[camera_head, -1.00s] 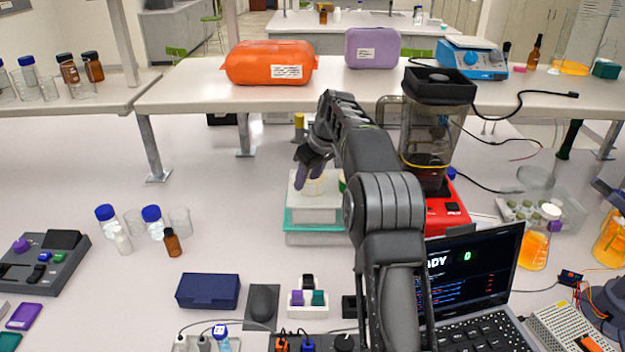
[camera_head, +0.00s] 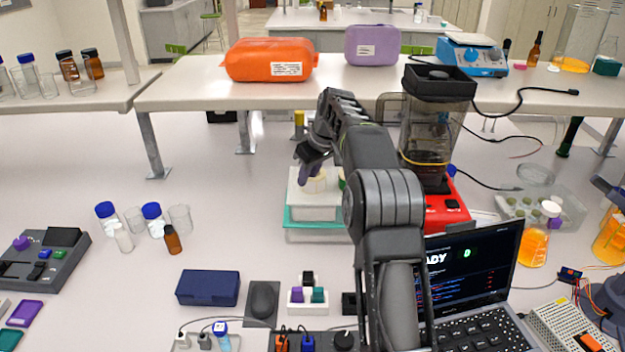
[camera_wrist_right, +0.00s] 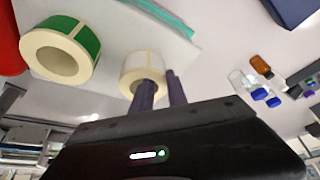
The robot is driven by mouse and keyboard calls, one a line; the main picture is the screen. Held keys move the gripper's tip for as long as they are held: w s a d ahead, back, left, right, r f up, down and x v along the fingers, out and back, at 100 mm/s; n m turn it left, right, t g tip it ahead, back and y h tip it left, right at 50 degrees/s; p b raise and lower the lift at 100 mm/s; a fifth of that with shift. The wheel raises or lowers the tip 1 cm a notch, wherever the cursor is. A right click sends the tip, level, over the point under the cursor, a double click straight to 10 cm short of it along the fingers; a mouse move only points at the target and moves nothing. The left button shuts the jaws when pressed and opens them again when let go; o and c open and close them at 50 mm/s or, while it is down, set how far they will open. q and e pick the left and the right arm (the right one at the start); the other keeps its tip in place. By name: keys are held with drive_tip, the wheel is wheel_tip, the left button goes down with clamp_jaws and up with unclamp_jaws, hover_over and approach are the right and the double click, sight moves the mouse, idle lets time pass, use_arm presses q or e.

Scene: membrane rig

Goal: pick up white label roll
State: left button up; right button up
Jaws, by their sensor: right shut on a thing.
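The white label roll (camera_head: 316,184) lies on top of a white box with a teal lower layer (camera_head: 313,212), and it also shows in the wrist view (camera_wrist_right: 142,68). My right gripper (camera_head: 309,170) reaches down to it from above. In the wrist view its purple fingers (camera_wrist_right: 161,88) are shut on the roll's ring wall, one finger at the core hole and one at the outer side. I cannot see a gap between the roll and the box. A second roll with a green face (camera_wrist_right: 62,50) sits beside it, mostly hidden behind my arm in the head view. My left gripper is out of view.
A red-based machine with a dark hopper (camera_head: 437,130) stands right of my arm. A laptop (camera_head: 470,270) is in front of it. Glass bottles (camera_head: 152,220) stand to the left, and a navy box (camera_head: 208,288) lies at the front.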

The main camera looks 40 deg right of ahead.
clamp_jaws()
drive_tip(key=shift+r, duration=0.1)
drive_tip(key=shift+r+b, duration=0.3)
drive_tip(key=shift+r, duration=1)
drive_tip(key=shift+s+r, duration=0.1)
drive_tip(key=shift+r, duration=0.25)
drive_tip(key=s+b, duration=0.1)
drive_tip(key=s, duration=0.1)
drive_tip(key=s+b, duration=0.3)
drive_tip(key=s, duration=0.1)
drive_tip(key=shift+s+d+f, duration=0.15)
drive_tip(key=shift+d+f, duration=0.05)
drive_tip(key=shift+d, duration=0.1)
drive_tip(key=s+d+b, duration=0.1)
drive_tip(key=s+b, duration=0.3)
drive_tip(key=s, duration=0.7)
drive_tip(key=shift+s+r, duration=0.25)
